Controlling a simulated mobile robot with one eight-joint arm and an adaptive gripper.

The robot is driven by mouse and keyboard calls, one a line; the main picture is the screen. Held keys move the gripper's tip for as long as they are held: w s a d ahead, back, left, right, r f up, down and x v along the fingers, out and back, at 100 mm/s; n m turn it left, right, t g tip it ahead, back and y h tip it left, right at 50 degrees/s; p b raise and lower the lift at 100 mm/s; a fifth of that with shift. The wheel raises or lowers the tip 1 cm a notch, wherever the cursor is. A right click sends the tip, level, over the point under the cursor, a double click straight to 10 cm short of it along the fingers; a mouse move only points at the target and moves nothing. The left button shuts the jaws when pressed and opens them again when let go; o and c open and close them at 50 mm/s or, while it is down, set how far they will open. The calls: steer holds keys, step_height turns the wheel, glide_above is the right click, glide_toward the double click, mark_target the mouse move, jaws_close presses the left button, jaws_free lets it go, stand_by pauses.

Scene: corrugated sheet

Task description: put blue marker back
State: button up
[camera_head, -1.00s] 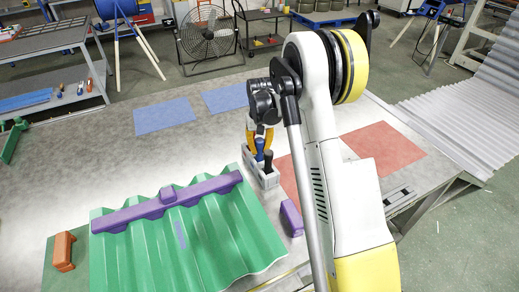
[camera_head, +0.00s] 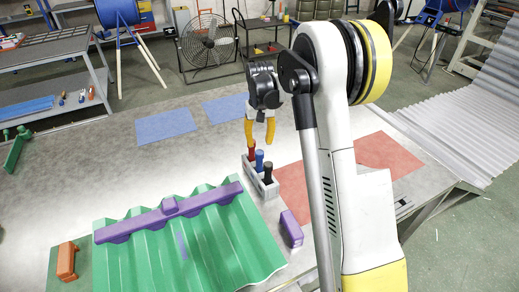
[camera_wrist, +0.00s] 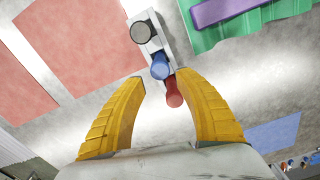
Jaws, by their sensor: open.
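The blue marker (camera_head: 259,158) stands in the middle of a small light-grey holder (camera_head: 261,180), between a red marker (camera_head: 251,151) and a black marker (camera_head: 268,169). In the wrist view the blue marker (camera_wrist: 160,67) shows end-on, beside the red marker (camera_wrist: 173,92). My gripper (camera_head: 260,143) is open, its yellow fingers pointing down above the red end of the holder. In the wrist view the gripper's fingertips (camera_wrist: 160,76) lie on either side of the blue and red markers, apart from them. Nothing is held.
A green corrugated sheet (camera_head: 215,239) with a purple bar (camera_head: 140,223) across it lies left of the holder. A purple block (camera_head: 291,228) and an orange block (camera_head: 67,261) lie on the table. Blue and red flat patches mark the tabletop; the table behind the holder is clear.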

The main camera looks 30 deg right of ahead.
step_height(320, 180, up, 2)
steer(key=shift+r, duration=0.1)
steer(key=s+a+r+n+t, duration=0.1)
steer(key=s+a+r+t, duration=0.1)
steer(key=s+a+r, duration=0.5)
steer(key=s+a+r+n+t, duration=0.1)
steer(key=s+a+r+t, duration=0.2)
steer(key=s+r, duration=0.7)
steer(key=s+a+f+t, duration=0.1)
steer(key=s+f, duration=0.1)
steer(key=s, duration=0.3)
steer(key=s+a+f+t, duration=0.1)
steer(key=s+a+f, duration=0.1)
steer(key=s, duration=0.4)
steer(key=shift+s+f+n, duration=0.15)
steer(key=shift+s+n, duration=0.1)
steer(key=shift+n, duration=0.05)
